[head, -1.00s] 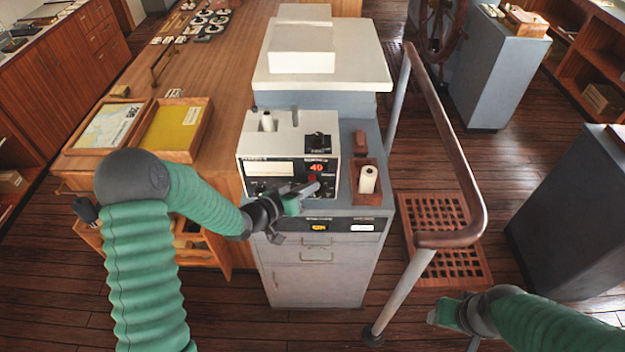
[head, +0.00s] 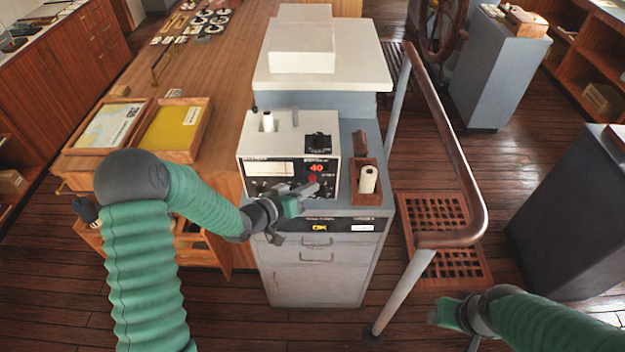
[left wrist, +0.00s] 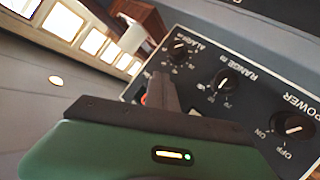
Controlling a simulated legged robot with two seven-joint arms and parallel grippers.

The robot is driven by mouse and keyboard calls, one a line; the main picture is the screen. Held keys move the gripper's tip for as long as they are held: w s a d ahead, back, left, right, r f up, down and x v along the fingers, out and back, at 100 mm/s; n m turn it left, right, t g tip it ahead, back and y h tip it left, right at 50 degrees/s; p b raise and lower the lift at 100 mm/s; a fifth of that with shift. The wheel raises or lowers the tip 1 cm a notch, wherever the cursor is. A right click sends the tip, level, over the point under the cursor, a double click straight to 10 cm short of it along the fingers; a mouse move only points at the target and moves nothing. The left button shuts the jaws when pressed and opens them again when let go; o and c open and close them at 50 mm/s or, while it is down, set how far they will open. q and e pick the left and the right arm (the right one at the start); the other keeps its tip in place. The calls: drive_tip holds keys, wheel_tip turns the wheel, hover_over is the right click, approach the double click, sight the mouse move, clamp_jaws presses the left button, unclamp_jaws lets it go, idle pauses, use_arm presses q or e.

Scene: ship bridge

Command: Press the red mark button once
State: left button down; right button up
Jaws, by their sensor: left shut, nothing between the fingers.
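The instrument (head: 246,148) is a white box with a black front panel, a pale chart window and a red "40" readout (head: 316,168). A small red button (head: 312,178) shows just below the readout. My left gripper (head: 312,188) is shut and empty, its tips close to the panel just below the red button; I cannot tell whether they touch. In the left wrist view, the shut fingers (left wrist: 160,92) reach toward the panel, and a small reddish spot shows beside their tip, partly hidden. My right gripper (head: 447,312) is low at the right, its fingers unclear.
Black knobs (left wrist: 223,80) sit on the panel near the left fingers. A wooden holder (head: 367,182) with a white roll stands right of the instrument. A handrail (head: 462,190) curves farther right. Wooden trays (head: 172,132) lie on the desk at left.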

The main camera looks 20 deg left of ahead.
use_arm(q)
drive_tip(key=shift+s, duration=0.55)
drive_tip(key=shift+s+d, duration=0.1)
drive_tip(key=s, duration=0.2)
drive_tip(key=s+d, duration=0.1)
drive_tip(key=s, duration=0.1)
drive_tip(key=shift+s+d, duration=0.15)
drive_tip(key=shift+s, duration=0.15)
idle(0.4)
